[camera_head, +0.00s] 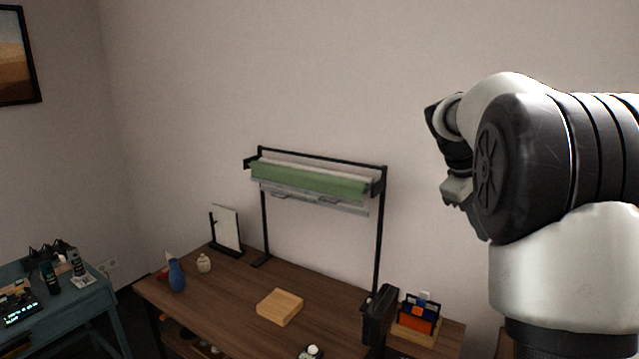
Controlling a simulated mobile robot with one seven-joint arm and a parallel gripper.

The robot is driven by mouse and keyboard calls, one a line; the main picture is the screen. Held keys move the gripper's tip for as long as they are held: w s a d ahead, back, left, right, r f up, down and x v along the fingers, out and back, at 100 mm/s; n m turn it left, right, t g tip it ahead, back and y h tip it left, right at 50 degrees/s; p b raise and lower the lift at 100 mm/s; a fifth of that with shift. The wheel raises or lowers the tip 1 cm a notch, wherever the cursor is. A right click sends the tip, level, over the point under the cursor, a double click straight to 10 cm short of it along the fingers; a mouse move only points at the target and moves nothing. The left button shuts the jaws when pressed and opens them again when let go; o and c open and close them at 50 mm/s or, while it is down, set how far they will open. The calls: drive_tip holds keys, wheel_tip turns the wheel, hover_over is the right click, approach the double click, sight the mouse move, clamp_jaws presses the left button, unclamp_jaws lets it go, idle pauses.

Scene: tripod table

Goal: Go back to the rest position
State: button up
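My gripper (456,192) shows at the right in the head view, held high in front of the wall and above the right end of the table. My arm is folded, and its large white and black links hide most of the gripper. I cannot see both fingertips, so I cannot tell whether it is open or shut. No object shows at the visible part of the gripper. The wooden table (225,305) stands below and to the left, apart from the gripper.
A black rack (381,215) with a green roll (310,178) rises over the table. On the table are a wooden block (280,307), a blue vase (177,275), a small cream jar (204,263) and a black bin (379,316). A teal table (90,300) stands at left.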

drive_tip(key=s+a+r+m+t+y, duration=0.2)
drive_tip(key=s+a+m+y, duration=0.15)
drive_tip(key=s+a, duration=1.05)
drive_tip(key=s+a+f+m+t+y, duration=0.1)
drive_tip(key=s+a+f, duration=0.2)
drive_tip(key=s, duration=0.4)
drive_tip(key=s+a+f+m+y, duration=0.1)
drive_tip(key=s+a+f, duration=0.2)
drive_tip(key=s, duration=0.5)
drive_tip(key=shift+a+f+t, duration=0.2)
drive_tip(key=shift+f+t, duration=0.2)
